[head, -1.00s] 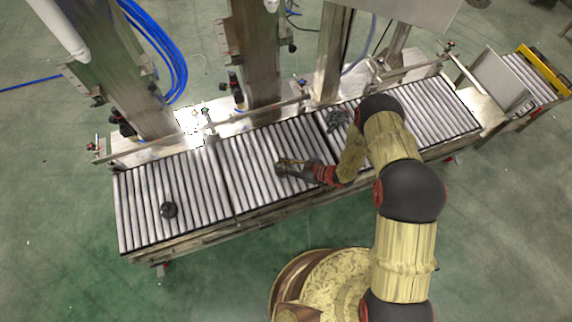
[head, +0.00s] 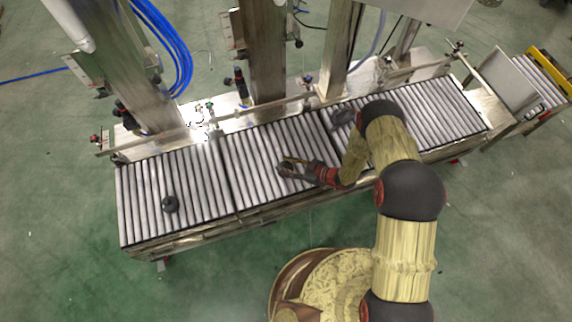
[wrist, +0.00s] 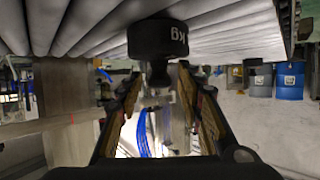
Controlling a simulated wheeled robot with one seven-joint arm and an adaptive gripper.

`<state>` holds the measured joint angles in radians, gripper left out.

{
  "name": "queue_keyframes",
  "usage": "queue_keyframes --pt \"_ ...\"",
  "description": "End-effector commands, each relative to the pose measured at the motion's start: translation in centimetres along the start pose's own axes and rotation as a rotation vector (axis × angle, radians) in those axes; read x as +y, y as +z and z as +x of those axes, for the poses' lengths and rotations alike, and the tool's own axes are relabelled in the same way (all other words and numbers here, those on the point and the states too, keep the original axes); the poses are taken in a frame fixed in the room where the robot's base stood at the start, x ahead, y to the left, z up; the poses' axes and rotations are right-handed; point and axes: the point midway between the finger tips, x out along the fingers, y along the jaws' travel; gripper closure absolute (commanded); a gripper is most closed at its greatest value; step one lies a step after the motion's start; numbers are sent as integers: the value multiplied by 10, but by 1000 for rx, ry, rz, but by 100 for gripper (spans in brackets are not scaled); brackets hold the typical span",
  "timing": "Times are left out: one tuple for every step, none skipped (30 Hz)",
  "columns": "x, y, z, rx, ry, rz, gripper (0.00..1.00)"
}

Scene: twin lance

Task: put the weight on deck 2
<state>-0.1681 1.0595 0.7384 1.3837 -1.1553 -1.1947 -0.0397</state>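A dark weight (wrist: 158,38) with a knob and "kg" lettering is at the top centre of the wrist view, against the rollers. Its knob is between the finger tips, with gaps at both sides. My gripper (wrist: 158,78) is open around the knob. In the head view my gripper (head: 284,166) is low over the middle roller deck (head: 250,150), with the dark weight (head: 285,169) partly hidden by the fingers. A second dark round weight (head: 170,204) stands on the left roller deck (head: 140,225). Deck numbers are not legible.
Metal posts (head: 262,60) and a rail stand behind the decks. A metal plate (head: 500,80) stands at the right end. Most rollers are clear.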

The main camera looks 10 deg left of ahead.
Motion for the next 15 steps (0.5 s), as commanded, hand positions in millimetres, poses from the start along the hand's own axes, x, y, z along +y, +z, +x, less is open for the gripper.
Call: queue_keyframes --pt "0 0 0 0 0 0 62" --pt "0 0 0 0 0 0 62" --pt "0 0 0 0 0 0 62" --pt "0 0 0 0 0 0 62" --pt "0 0 0 0 0 0 62" --pt "0 0 0 0 0 0 62" --pt "0 0 0 0 0 0 62" --pt "0 -1 0 0 0 0 62" --pt "0 -2 -1 0 0 -1 62" --pt "0 -3 -2 0 1 0 62" --pt "1 -3 -5 0 1 1 62" --pt "1 -3 -10 0 2 1 62" --pt "1 -3 -14 0 3 2 62" --pt "1 -3 -18 -1 4 3 62" --pt "1 -4 -26 -1 3 4 62"
